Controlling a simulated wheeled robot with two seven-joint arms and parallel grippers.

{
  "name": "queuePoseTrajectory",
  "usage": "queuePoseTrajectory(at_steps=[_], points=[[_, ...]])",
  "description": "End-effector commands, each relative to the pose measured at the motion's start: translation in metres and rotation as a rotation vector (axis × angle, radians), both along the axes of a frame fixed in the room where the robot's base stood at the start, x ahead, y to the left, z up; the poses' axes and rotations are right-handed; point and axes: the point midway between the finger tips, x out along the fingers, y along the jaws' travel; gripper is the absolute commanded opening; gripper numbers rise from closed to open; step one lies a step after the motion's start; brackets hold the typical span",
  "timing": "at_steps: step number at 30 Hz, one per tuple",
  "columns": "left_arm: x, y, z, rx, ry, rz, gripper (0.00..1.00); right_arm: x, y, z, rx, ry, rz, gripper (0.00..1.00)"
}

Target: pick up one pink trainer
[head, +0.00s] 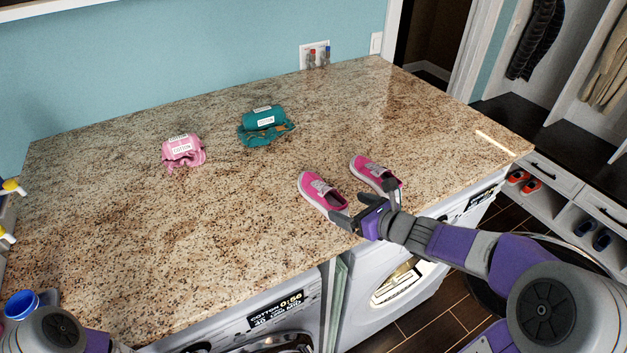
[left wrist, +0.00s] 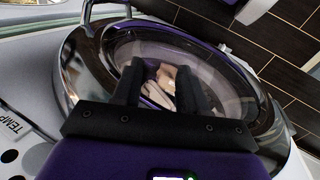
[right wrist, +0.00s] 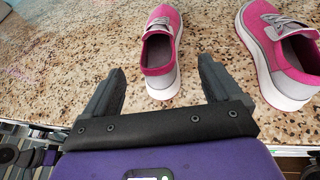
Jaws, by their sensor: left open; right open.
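Two pink trainers with white soles stand side by side near the front edge of the granite counter. In the head view the left trainer (head: 322,191) and the right trainer (head: 374,172) point away from me. My right gripper (head: 368,204) is open at their heels. In the right wrist view, its fingers (right wrist: 160,88) are spread, with the heel of one trainer (right wrist: 160,52) just beyond the gap between them. The other trainer (right wrist: 284,48) stands to the right, outside the fingers. My left gripper (left wrist: 158,84) is open in front of a round washer door, away from the trainers.
A pink cloth bundle (head: 183,150) and a teal cloth bundle (head: 265,125) lie farther back on the counter (head: 120,230). A blue cup (head: 22,303) is at the lower left. Washing machines (head: 390,285) stand under the counter. The counter's left middle is clear.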

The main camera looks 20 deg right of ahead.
Motion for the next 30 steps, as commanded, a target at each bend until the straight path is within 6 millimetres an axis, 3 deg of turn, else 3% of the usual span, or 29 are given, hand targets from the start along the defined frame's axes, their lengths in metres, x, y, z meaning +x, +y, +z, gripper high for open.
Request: queuePoseTrajectory(at_steps=[18, 26, 30], points=[[0.000, 0.000, -0.014, 0.000, 0.001, 0.000, 0.43, 0.061, 0.014, -0.034, -0.002, 0.001, 0.002, 0.92], [0.000, 0.000, -0.014, 0.000, 0.000, 0.000, 0.43, 0.064, 0.015, -0.034, -0.002, 0.000, 0.001, 0.92], [0.000, 0.000, -0.014, 0.000, 0.000, 0.000, 0.43, 0.064, 0.015, -0.034, -0.001, 0.000, 0.000, 0.73]])
